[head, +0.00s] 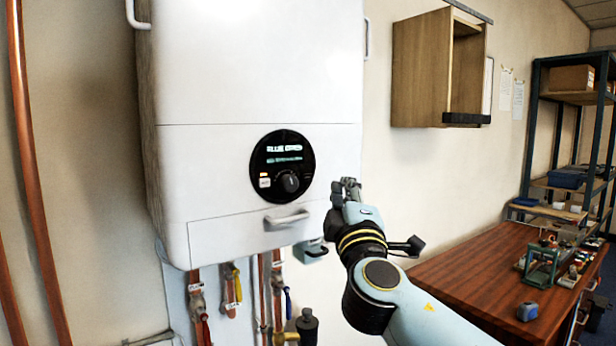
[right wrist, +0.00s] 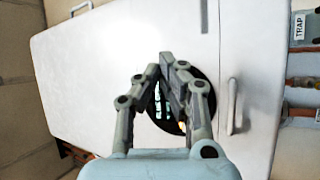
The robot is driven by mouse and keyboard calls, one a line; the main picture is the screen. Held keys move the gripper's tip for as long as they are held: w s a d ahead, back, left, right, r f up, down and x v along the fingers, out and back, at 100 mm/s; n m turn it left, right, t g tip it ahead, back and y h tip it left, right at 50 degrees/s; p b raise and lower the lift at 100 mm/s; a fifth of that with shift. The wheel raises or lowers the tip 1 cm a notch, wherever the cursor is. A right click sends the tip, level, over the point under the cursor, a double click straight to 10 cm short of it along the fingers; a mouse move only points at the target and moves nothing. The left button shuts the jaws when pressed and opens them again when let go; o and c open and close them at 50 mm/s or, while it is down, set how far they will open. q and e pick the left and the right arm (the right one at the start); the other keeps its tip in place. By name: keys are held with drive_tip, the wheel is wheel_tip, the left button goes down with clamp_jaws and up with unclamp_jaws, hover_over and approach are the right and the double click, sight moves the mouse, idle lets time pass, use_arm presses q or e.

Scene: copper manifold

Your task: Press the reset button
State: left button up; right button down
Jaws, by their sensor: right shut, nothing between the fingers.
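A white boiler (head: 250,70) hangs on the wall, with a round black control panel (head: 281,166). The panel has a lit display, a black knob (head: 289,183) and, at its left, a small whitish button (head: 265,183) under a red light. My right gripper (head: 346,184) is shut and empty, to the right of the panel near the boiler's right edge in the head view. In the right wrist view the closed fingers (right wrist: 167,68) cover part of the panel (right wrist: 198,88); I cannot make out the button there. My left gripper is not in view.
A drawer-like handle (head: 287,220) sticks out below the panel. Pipes and valves (head: 232,285) hang under the boiler. A wooden wall cabinet (head: 425,70), a wooden workbench (head: 470,290) and a shelf rack (head: 560,130) stand to the right.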

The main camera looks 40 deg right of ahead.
sight(307, 177)
drive_tip(key=shift+w+d+b, duration=0.2)
drive_tip(key=shift+w+b, duration=0.05)
drive_tip(key=shift+w, duration=1.3)
drive_tip(key=shift+w+d+b, duration=0.15)
drive_tip(key=shift+w+b, duration=0.05)
drive_tip(key=shift+w, duration=1.35)
drive_tip(key=shift+w, duration=0.1)
drive_tip(key=shift+w+b, duration=0.3)
drive_tip(key=shift+b, duration=0.05)
drive_tip(key=shift+w+d+b, duration=0.1)
drive_tip(key=shift+w+b, duration=0.2)
drive_tip(key=shift+w, duration=0.05)
drive_tip(key=shift+s, duration=0.8)
